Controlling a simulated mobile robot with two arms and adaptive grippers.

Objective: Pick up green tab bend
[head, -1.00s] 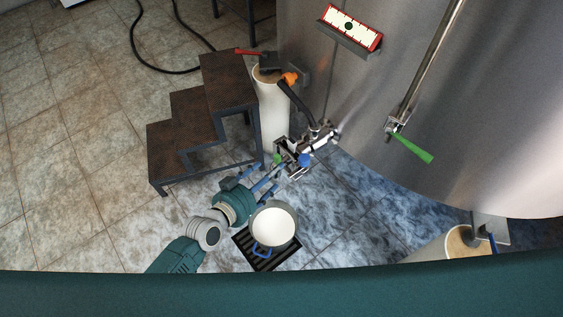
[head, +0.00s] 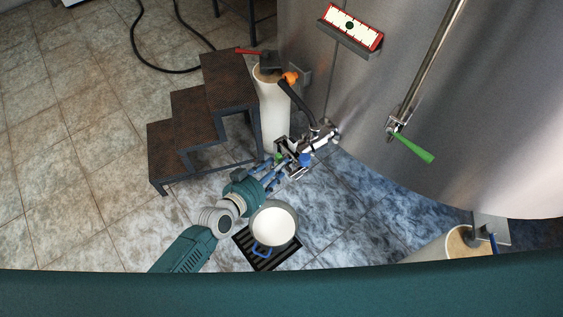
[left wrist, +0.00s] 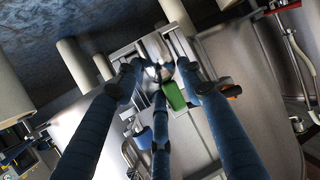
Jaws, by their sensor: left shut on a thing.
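The green tab bend (head: 279,157) is at the metal outlet fitting low on the tank's left side. It also shows in the left wrist view (left wrist: 174,96), where its green tab sits between my blue fingers. My left gripper (head: 280,168) reaches it from the lower left and is shut on it; in the left wrist view the fingers (left wrist: 160,80) close in around it. The fingers hide much of the bend's metal body. I cannot tell whether it is apart from the metal bracket around it. My right gripper is not in view.
The big steel tank (head: 400,80) fills the right, with a green-handled valve (head: 412,148). Brown steps (head: 190,105) stand left of a white post (head: 270,115). A pot (head: 273,223) stands on the floor drain (head: 283,258) beside my left arm. Open floor lies at the left.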

